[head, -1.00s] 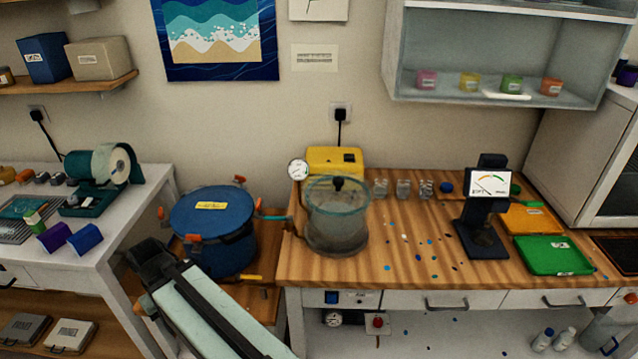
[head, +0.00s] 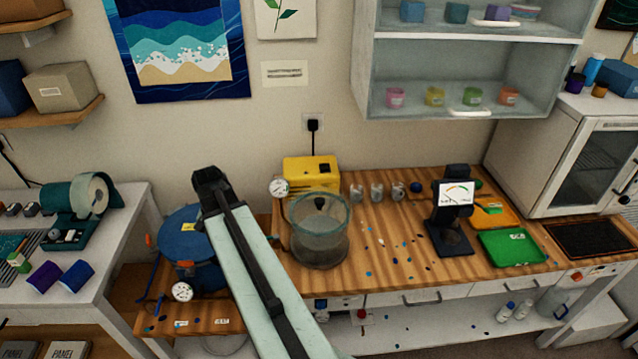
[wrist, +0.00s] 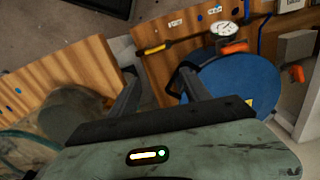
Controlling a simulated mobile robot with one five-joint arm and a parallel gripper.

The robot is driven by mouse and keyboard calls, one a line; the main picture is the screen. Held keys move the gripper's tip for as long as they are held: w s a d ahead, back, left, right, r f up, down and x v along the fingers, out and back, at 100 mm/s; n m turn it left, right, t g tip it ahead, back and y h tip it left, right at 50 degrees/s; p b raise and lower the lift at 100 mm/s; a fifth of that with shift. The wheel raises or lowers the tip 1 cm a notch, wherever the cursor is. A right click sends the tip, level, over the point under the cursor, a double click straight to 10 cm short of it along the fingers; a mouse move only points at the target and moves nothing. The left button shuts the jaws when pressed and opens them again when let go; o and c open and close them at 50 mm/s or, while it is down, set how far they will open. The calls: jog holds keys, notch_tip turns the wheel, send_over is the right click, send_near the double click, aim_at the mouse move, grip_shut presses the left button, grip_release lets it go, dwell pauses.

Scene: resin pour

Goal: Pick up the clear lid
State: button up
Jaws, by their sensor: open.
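The clear lid (head: 320,217) has a teal rim and a black knob. It sits on top of the round clear chamber (head: 320,250) at the left end of the wooden bench. In the wrist view the chamber (wrist: 72,108) is at the lower left, partly cut off by my gripper body, with a teal rim line beside it. My gripper (wrist: 158,87) is open, with nothing between its two dark fingers. It is over the gap between the bench and the blue pot, apart from the lid.
The blue pot (head: 183,238) stands left of the chamber, partly behind my arm. A yellow pump (head: 311,172) and gauge (head: 279,188) stand behind the chamber. Small cups (head: 376,193) and a dark gauge stand (head: 452,215) are to the right. Scattered chips dot the bench between.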

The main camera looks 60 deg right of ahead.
jog(key=s+d+r+m+p, duration=0.75)
jog(key=d+r, duration=0.45)
jog(key=d, duration=0.3)
jog(key=m+p, duration=0.5)
send_near(320, 200)
jog(key=shift+d+f, duration=0.2)
jog(key=shift+d, duration=0.1)
jog(key=f+b, duration=0.8)
jog(key=shift+a+f, duration=0.25)
jog(key=shift+a, duration=0.05)
jog(key=shift+r, duration=0.2)
grip_shut()
